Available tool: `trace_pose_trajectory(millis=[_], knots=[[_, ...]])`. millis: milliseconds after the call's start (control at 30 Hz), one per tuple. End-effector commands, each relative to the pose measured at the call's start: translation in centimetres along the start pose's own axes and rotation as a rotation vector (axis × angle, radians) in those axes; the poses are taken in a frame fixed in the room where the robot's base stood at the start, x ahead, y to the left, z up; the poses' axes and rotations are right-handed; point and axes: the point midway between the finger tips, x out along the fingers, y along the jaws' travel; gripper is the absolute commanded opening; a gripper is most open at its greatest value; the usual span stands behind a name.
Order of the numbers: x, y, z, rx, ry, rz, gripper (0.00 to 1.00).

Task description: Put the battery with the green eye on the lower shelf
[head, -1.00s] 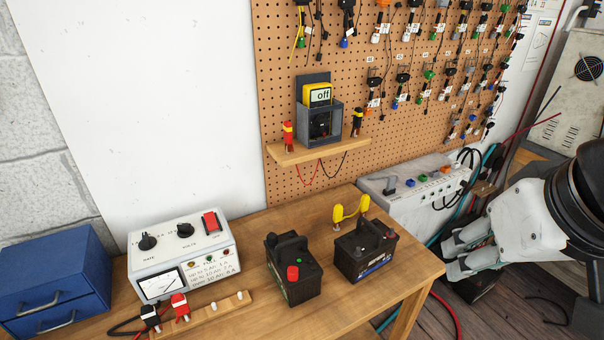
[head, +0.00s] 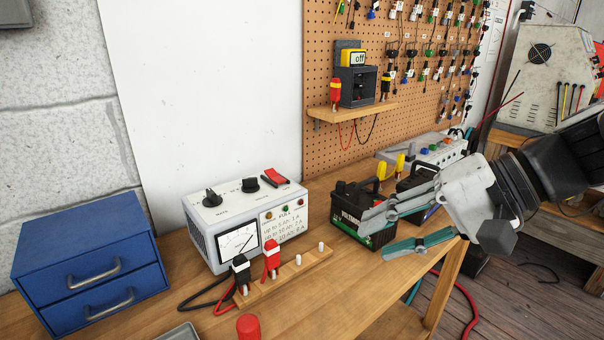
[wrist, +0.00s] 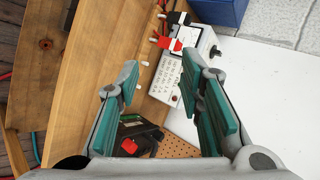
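A black battery (head: 350,205) with a carry handle and a printed label stands upright on the wooden bench. A second black battery (head: 416,178) stands behind it to the right, partly hidden by my gripper. No green eye can be made out on either. My gripper (head: 378,234) is open and empty, its teal-padded fingers spread in front of the nearer battery's right side. In the wrist view the open fingers (wrist: 162,84) show with a battery (wrist: 146,130) with a red cap low between them. A lower wooden board (head: 398,326) shows under the bench, probably the lower shelf.
A white charger box (head: 205,240), a strip with red and black clamps (head: 290,276), a blue drawer cabinet (head: 60,245) and a red cylinder (head: 248,326) take up the bench's left. A small shelf (head: 350,113) hangs on the pegboard.

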Motion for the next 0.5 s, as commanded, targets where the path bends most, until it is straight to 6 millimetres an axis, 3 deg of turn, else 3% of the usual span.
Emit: trace_pose_trajectory(millis=[33, 200, 400, 500], knots=[[1.4, 1.3, -2.2, 0.036, 0.016, -0.064, 0.34], [2.6, 3.0, -8.3, 0.108, 0.108, -0.286, 0.34], [1.9, 6.3, -15.3, 0.158, 0.268, -0.512, 0.34], [1.0, 8.0, -17.8, 0.169, 0.343, -0.589, 0.34]])
